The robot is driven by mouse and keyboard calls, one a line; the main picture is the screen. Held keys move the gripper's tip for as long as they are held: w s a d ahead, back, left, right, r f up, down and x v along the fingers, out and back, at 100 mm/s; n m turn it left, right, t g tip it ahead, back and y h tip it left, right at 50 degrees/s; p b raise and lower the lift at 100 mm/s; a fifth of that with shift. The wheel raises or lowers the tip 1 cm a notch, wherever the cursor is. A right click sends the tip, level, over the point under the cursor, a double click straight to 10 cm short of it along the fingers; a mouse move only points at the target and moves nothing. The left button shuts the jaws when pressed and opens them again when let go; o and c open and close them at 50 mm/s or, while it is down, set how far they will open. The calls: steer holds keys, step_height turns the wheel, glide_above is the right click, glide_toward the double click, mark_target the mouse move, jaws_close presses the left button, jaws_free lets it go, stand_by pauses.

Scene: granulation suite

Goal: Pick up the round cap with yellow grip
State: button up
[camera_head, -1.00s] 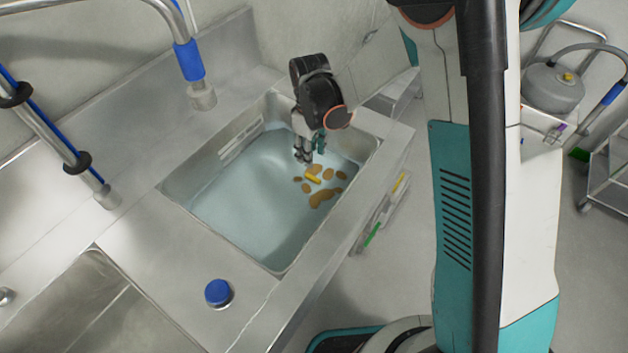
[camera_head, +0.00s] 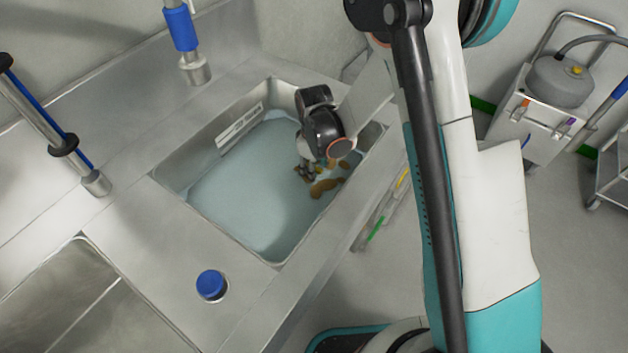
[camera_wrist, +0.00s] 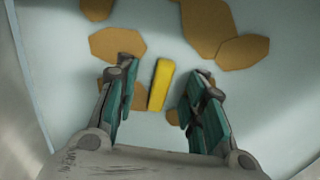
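The yellow grip (camera_wrist: 161,85) shows in the wrist view as a short upright bar among flat brown patches. The round body of the cap cannot be told apart from what lies around the bar. My gripper (camera_wrist: 163,76) is open, with one teal-padded finger on each side of the yellow grip and a gap on both sides. In the head view my gripper (camera_head: 308,173) is low in the sink basin (camera_head: 225,213), over the brown patches, and mostly hides the yellow grip.
Several brown patches (camera_head: 326,188) lie on the pale basin floor near its right wall. A blue knob (camera_head: 211,285) stands on the steel counter in front. The left part of the basin is clear.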

steer(key=shift+f, duration=0.4)
steer(key=shift+r, duration=0.1)
jaws_close()
